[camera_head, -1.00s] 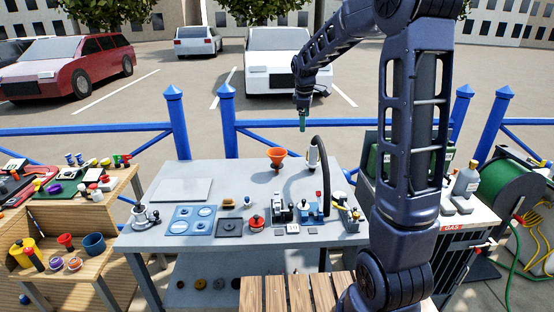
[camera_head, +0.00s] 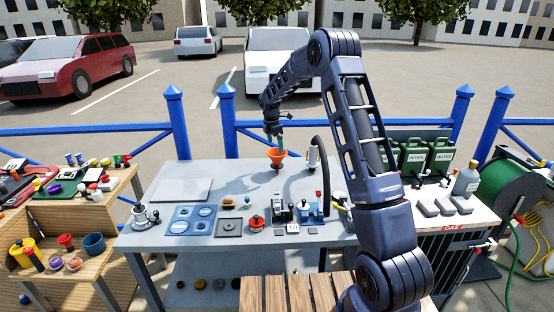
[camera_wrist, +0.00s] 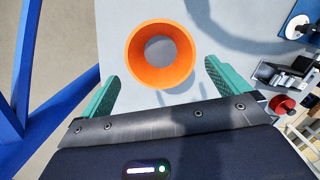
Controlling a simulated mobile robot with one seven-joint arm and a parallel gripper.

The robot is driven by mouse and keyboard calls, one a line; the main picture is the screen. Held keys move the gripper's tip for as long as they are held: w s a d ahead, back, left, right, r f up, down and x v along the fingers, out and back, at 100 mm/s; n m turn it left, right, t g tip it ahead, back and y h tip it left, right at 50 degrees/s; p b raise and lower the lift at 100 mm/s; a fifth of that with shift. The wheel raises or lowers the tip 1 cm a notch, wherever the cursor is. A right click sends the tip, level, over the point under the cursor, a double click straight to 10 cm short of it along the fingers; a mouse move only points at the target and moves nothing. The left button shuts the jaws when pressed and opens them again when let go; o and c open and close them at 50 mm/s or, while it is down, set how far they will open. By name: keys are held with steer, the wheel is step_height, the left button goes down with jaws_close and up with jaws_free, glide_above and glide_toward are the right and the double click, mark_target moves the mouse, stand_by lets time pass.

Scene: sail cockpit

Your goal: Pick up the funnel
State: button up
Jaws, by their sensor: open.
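The orange funnel (camera_head: 276,156) stands upright near the back edge of the grey table, wide mouth up. In the wrist view the funnel (camera_wrist: 160,53) shows from above as an orange ring, with the grey table visible through its opening. My gripper (camera_head: 279,143) is just above the funnel in the head view. In the wrist view my gripper (camera_wrist: 158,85) has its two green fingers wide apart, one toward each side of the funnel's rim. The fingers hold nothing. The funnel's rim lies a little beyond the fingertips, and I cannot tell whether anything touches.
A dark curved hose (camera_head: 325,170) with a white-topped fitting (camera_head: 313,155) stands right of the funnel. A flat grey plate (camera_head: 182,190) lies to the left. Several small parts line the table's front. A blue railing (camera_head: 228,120) runs behind the table.

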mark_target(277, 160)
steer(key=f, duration=0.7)
steer(key=d+f, duration=0.1)
steer(key=f, duration=0.2)
steer(key=shift+w+d+f, duration=0.1)
steer(key=shift+w+f, duration=0.1)
steer(key=c, duration=0.8)
steer(key=shift+o, duration=0.2)
